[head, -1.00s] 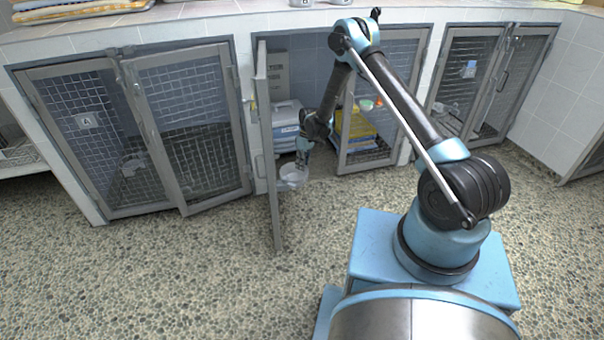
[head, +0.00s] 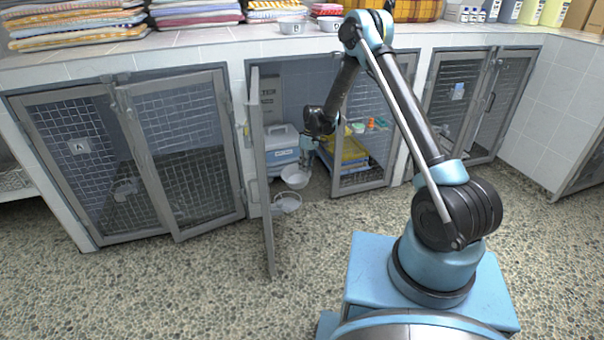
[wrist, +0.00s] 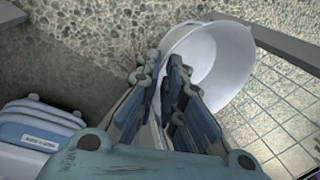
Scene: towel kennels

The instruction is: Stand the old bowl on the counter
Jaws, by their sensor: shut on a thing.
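My gripper (head: 305,158) is low in front of the open middle kennel. It is shut on the rim of a pale grey metal bowl (head: 295,178). In the wrist view the fingers (wrist: 172,85) pinch the near side of the bowl (wrist: 228,55), whose inside looks empty. The bowl hangs above a round ring-like holder (head: 287,203) beside the open kennel door; a gap shows between them. The counter (head: 210,37) runs above the kennels. Two bowls stand on it, one lettered (head: 292,25) and a smaller one (head: 330,24).
The open kennel door (head: 262,180) juts out left of my gripper. Inside are a blue-grey carrier (head: 282,148) and a yellow crate (head: 350,155). Towel stacks (head: 75,25) and bottles (head: 530,12) line the counter back; its front strip is mostly bare.

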